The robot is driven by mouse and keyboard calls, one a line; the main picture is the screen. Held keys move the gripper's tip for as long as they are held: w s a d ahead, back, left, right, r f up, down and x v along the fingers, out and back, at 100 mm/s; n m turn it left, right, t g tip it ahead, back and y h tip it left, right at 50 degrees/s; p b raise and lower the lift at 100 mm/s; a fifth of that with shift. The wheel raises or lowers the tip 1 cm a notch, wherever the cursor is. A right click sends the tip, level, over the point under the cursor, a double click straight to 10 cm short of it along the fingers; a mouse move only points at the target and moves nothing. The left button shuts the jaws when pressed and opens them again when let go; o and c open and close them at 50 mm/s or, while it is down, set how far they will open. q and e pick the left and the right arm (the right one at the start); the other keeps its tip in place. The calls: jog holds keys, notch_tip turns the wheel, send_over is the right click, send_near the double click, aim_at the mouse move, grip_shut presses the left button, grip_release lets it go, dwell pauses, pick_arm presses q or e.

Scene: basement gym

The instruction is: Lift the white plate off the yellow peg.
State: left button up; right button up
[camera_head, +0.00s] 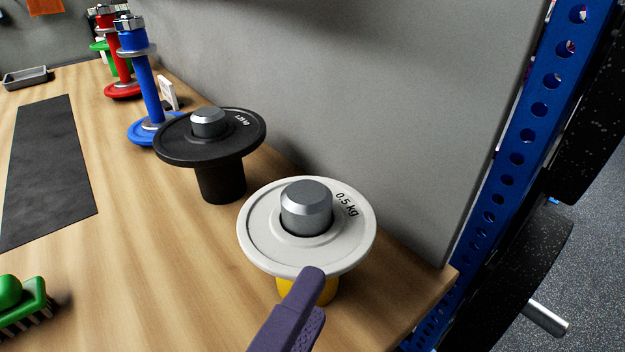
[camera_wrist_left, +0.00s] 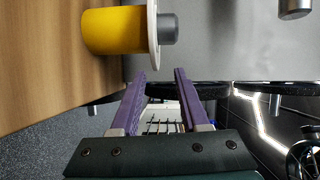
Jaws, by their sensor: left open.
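The white plate (camera_head: 260,250), marked 0.5 kg, sits flat around the grey metal tip (camera_head: 306,205) of the yellow peg (camera_head: 328,290), at the wooden table's near right end. In the left wrist view the plate (camera_wrist_left: 152,30) is edge-on, with the yellow peg (camera_wrist_left: 112,30) on one side and the metal tip (camera_wrist_left: 168,28) on the other. My left gripper (camera_head: 311,276) has purple fingers and is at the plate's near rim. In the wrist view the gripper (camera_wrist_left: 159,74) is open, and the rim lines up with the gap between its fingertips. My right gripper is not in view.
A black peg (camera_head: 221,182) with a black plate (camera_head: 180,148) stands behind. Blue (camera_head: 148,90), red (camera_head: 121,65) and green pegs stand farther back. A grey wall (camera_head: 380,100) and blue rack post (camera_head: 530,130) are right. A green brush (camera_head: 25,305) and dark mat (camera_head: 45,170) lie left.

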aim_at(361, 220)
pick_arm(q)
jog(key=shift+m, duration=0.3)
jog(key=x, duration=0.3)
jog(key=b+x, duration=0.1)
jog(key=shift+d+f, duration=0.4)
jog(key=x, duration=0.5)
jog(key=shift+w+r, duration=0.1)
jog(key=shift+w, duration=0.2)
jog(key=shift+a, duration=0.1)
grip_shut()
jog(key=shift+r, duration=0.1)
dwell(0.3)
